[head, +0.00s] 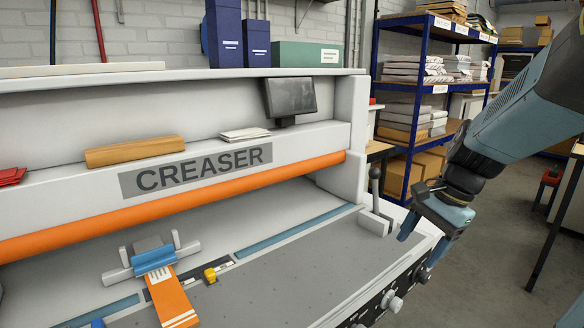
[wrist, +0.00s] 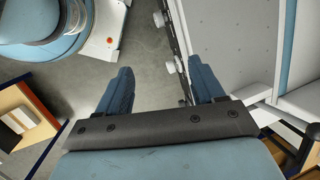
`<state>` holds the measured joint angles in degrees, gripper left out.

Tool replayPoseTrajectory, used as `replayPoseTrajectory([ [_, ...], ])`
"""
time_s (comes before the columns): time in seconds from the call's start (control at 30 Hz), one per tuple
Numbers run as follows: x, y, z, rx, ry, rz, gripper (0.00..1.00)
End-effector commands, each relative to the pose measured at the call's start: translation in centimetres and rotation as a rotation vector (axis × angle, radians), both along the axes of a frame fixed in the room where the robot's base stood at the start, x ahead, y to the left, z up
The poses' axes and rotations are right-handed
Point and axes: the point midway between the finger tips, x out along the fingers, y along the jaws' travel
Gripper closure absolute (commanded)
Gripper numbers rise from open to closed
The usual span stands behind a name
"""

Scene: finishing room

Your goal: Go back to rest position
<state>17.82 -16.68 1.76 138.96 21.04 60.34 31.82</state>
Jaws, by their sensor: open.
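My gripper (head: 418,250) hangs at the right of the head view, beside the right front corner of the creaser (head: 196,172). It is open with nothing between its fingers. In the wrist view my gripper (wrist: 160,85) points down, its two blue fingers apart over the grey floor (wrist: 150,60). The right finger is close to the creaser's edge, where knobs (wrist: 170,66) show.
A lever (head: 376,190) stands up at the creaser's right end, near my gripper. An orange strip (head: 172,300) lies on the creaser bed. Blue shelving (head: 426,80) stands behind. A table (head: 572,190) is at the right edge. Open floor (head: 500,240) lies between.

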Motion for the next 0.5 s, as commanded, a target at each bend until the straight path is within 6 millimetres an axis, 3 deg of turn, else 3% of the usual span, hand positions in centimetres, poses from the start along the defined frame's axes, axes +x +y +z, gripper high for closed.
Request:
replayPoseTrajectory([
  [0.5,-5.3,1.9,6.6,-0.427,-0.431,0.736,0.32],
])
